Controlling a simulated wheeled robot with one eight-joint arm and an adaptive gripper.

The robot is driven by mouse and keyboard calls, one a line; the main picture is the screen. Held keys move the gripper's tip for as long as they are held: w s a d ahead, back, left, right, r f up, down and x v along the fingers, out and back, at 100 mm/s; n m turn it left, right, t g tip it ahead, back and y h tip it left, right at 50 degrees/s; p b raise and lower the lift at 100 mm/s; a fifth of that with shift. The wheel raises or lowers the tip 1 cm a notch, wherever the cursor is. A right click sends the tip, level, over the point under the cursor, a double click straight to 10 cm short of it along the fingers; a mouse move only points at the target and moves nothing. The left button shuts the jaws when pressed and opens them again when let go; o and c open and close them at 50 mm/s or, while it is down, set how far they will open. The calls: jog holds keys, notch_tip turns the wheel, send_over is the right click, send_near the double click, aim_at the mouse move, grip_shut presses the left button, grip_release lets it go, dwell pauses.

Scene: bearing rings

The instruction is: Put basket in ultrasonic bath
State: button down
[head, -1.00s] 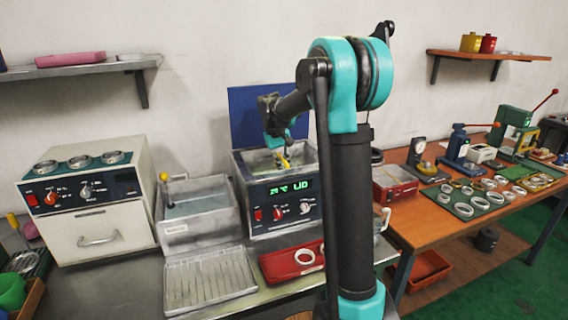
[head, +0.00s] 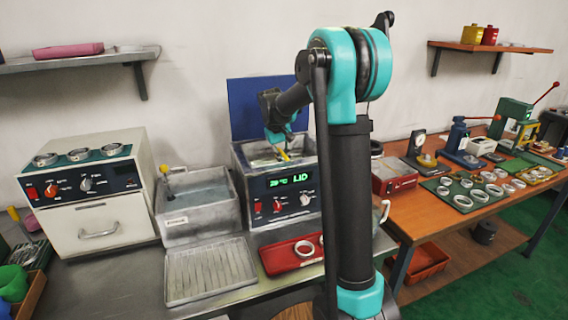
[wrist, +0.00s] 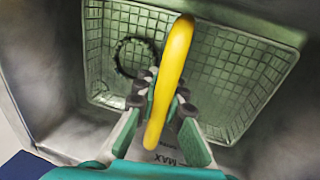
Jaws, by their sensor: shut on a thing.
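The ultrasonic bath (head: 250,190) stands on the bench with its blue lid (head: 262,108) raised behind it and "LID" on its display. My gripper (head: 284,156) reaches down into the bath's open top. In the wrist view, my gripper (wrist: 156,103) is shut on the yellow handle (wrist: 173,65) of the wire mesh basket (wrist: 225,75). The basket lies within the grey walls of the bath (wrist: 40,75), and a dark ring (wrist: 122,58) shows in it. A "MAX" mark shows near the fingers. Whether the basket rests on the bath's floor I cannot tell.
A second open basin (head: 195,207) with a yellow-topped handle stands left of the bath. A ribbed drain tray (head: 210,272) and a red tray (head: 278,260) with rings lie in front. A white oven-like unit (head: 95,200) stands at far left.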

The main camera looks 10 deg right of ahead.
jog(key=c, duration=1.5)
grip_release()
jog(key=shift+c, duration=0.2)
jog(key=shift+d+r+v, duration=0.1)
jog(key=shift+d+v, duration=0.25)
jog(key=shift+v, duration=1.45)
jog(key=shift+d+r+v, duration=0.1)
jog(key=shift+d+v, duration=0.3)
jog(key=shift+v, duration=1.4)
jog(key=shift+d+r+v, duration=0.1)
jog(key=shift+d+v, duration=0.25)
jog(key=shift+v, duration=1.45)
jog(key=shift+w+f, duration=0.1)
jog(key=shift+w, duration=0.1)
